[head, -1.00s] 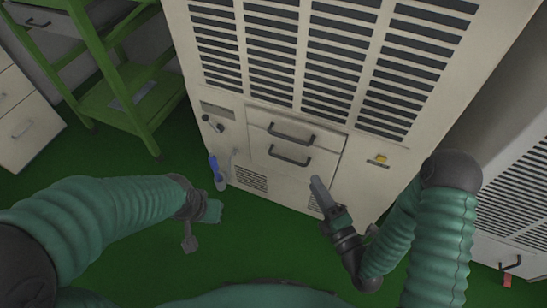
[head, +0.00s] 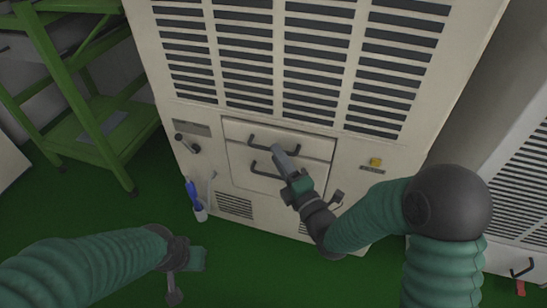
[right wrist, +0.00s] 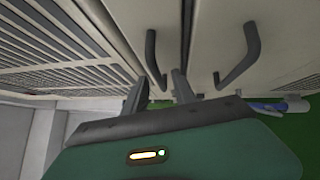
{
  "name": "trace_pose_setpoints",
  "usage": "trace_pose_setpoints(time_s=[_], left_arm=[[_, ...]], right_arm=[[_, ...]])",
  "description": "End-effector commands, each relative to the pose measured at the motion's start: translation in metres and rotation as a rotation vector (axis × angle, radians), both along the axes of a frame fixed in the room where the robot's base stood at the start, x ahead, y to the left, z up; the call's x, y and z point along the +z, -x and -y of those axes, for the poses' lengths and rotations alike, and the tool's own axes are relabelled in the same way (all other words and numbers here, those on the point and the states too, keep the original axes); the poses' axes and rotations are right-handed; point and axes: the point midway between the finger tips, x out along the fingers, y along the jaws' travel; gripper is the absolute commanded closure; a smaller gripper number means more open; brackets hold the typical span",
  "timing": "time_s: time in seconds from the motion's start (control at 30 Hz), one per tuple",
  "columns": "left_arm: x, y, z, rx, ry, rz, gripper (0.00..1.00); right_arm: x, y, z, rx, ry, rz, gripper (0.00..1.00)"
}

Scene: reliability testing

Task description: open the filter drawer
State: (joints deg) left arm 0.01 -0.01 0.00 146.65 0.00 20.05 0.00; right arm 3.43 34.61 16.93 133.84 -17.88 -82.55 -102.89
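The pale cabinet has two closed drawer fronts in its lower part, an upper one (head: 238,131) and a lower one (head: 300,186). Each has a dark bar handle: the upper handle (head: 258,139) and the lower handle (head: 256,168). I cannot tell which is the filter drawer. My right gripper (head: 281,154) is in front of the handles and hides part of them. In the right wrist view its two fingers (right wrist: 160,92) are apart, with the upper handle (right wrist: 152,56) just ahead of the gap. The lower handle (right wrist: 242,58) is to the right. My left gripper (head: 190,258) hangs over the floor, away from the cabinet.
A dark lever (head: 187,144) and a yellow switch (head: 375,162) flank the drawers. A blue-handled item (head: 193,192) stands at the cabinet's lower left. A green rack (head: 95,130) is at left, another vented unit (head: 520,200) at right. The green floor in front is clear.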

Motion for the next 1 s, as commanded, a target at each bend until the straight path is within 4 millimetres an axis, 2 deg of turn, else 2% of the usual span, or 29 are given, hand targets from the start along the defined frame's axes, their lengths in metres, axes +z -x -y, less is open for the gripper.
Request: trace_pose_setpoints(time_s=[0.1,0.2,0.47,0.73,1.0], left_arm=[[-0.007,0.0,0.0,0.0,0.0,0.0,1.0],[-0.008,0.0,0.0,0.0,0.0,-0.001,1.0],[-0.008,0.0,0.0,0.0,0.0,-0.001,1.0],[-0.008,0.0,0.0,0.0,0.0,-0.001,1.0],[-0.008,0.0,0.0,0.0,0.0,-0.001,1.0]], right_arm=[[0.001,-0.017,-0.01,0.0,0.0,0.002,0.67],[0.003,-0.024,-0.014,0.001,0.0,0.001,0.67],[0.004,-0.027,-0.015,0.001,0.001,-0.001,0.67],[0.004,-0.026,-0.015,0.001,0.001,0.0,1.0],[0.003,-0.026,-0.014,0.001,0.001,-0.003,1.0]])
